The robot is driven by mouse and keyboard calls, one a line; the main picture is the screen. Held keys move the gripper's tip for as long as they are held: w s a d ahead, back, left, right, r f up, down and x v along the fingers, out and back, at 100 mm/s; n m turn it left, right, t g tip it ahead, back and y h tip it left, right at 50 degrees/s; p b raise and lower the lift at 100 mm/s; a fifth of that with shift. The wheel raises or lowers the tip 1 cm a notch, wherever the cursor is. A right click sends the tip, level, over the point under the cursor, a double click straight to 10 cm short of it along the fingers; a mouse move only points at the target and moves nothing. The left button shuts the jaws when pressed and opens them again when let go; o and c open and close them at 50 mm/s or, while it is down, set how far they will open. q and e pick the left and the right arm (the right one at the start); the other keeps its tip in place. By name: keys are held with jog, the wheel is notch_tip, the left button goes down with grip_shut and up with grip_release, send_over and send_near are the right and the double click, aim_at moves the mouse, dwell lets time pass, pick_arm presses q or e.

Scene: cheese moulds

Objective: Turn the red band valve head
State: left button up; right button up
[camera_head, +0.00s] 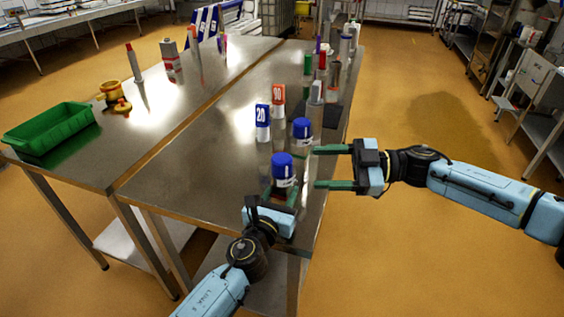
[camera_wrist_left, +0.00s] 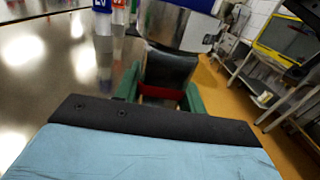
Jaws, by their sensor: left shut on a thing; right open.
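The red band (camera_wrist_left: 160,92) shows in the left wrist view, low on a dark part below a steel cylinder (camera_wrist_left: 180,25). My left gripper (camera_wrist_left: 163,98) has its green fingers on both sides of this red-banded part and is shut on it. In the head view my left gripper (camera_head: 281,193) is at the table's right edge, just below a blue-topped cylinder (camera_head: 283,168). The fingers' contact is partly hidden there. My right gripper (camera_head: 318,168) is open and empty, its two green fingers pointing left, to the right of the blue-topped cylinder.
A second blue-topped cylinder (camera_head: 302,130), a blue "20" label (camera_head: 262,116) and an orange "10" label (camera_head: 278,94) stand close behind. Several capped items stand further back. A green crate (camera_head: 50,127) and a yellow pot (camera_head: 112,92) are on the left table. The near steel tabletop (camera_head: 190,170) is clear.

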aim_at(282, 163)
jog(key=w+a+m, duration=0.1)
jog(key=a, duration=0.2)
jog(key=w+a+f+m+t, duration=0.1)
jog(key=a+m, duration=0.1)
jog(key=a, duration=0.1)
jog(key=w+a+m+t, duration=0.1)
jog(key=a+m, duration=0.1)
jog(key=a, duration=0.1)
jog(key=shift+w+a+f, duration=0.2)
jog(key=shift+f, duration=0.1)
jog(key=c, duration=1)
jog(key=shift+o, duration=0.2)
jog(key=shift+w+n+g+y, duration=0.15)
jog(key=shift+n+g, duration=0.55)
jog(key=shift+g, duration=0.35)
jog(key=shift+w+n+g+y, duration=0.15)
jog(key=shift+n+g, duration=0.55)
jog(key=shift+g, duration=0.35)
jog(key=shift+n+g, duration=0.3)
jog(key=shift+g, duration=0.2)
jog(key=shift+s+n+g, duration=0.25)
jog(key=shift+n+g, duration=0.05)
jog(key=shift+g, duration=0.3)
jog(key=o, duration=1)
jog(key=shift+c, duration=0.2)
